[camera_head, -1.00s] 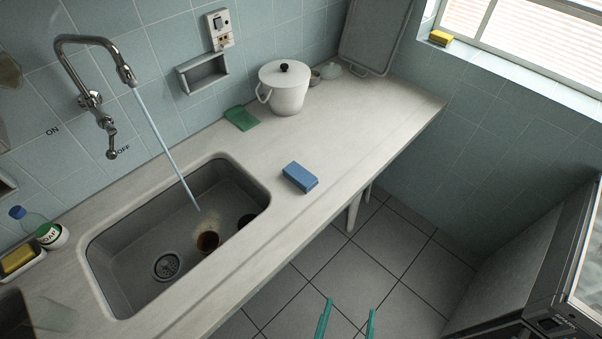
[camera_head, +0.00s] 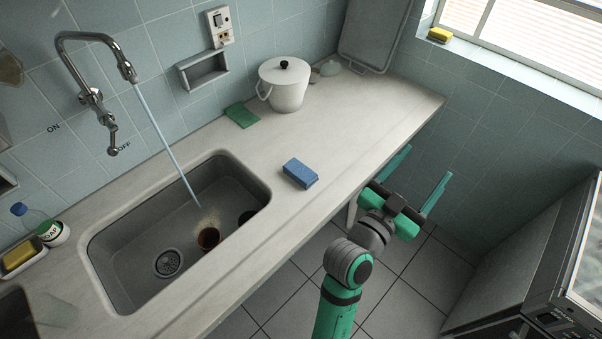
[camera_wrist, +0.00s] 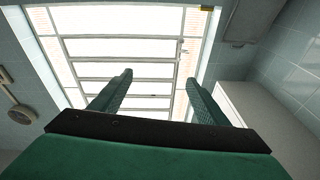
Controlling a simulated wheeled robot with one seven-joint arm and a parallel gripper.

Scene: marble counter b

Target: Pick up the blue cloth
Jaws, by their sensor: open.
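The blue cloth (camera_head: 300,173) is a small folded block lying on the marble counter (camera_head: 340,140), just right of the sink, near the counter's front edge. My gripper (camera_head: 424,170) is open and empty, beyond the counter's front edge and to the right of the cloth. In the wrist view my gripper's two green fingers (camera_wrist: 158,95) are apart with nothing between them, pointing towards a bright window. The blue cloth is not in the wrist view.
The sink (camera_head: 180,235) holds dark cups, and water runs from the faucet (camera_head: 95,85). A green cloth (camera_head: 241,115) and a white lidded pot (camera_head: 287,88) stand at the back. A dark appliance (camera_head: 545,290) is at the right. Counter around the blue cloth is clear.

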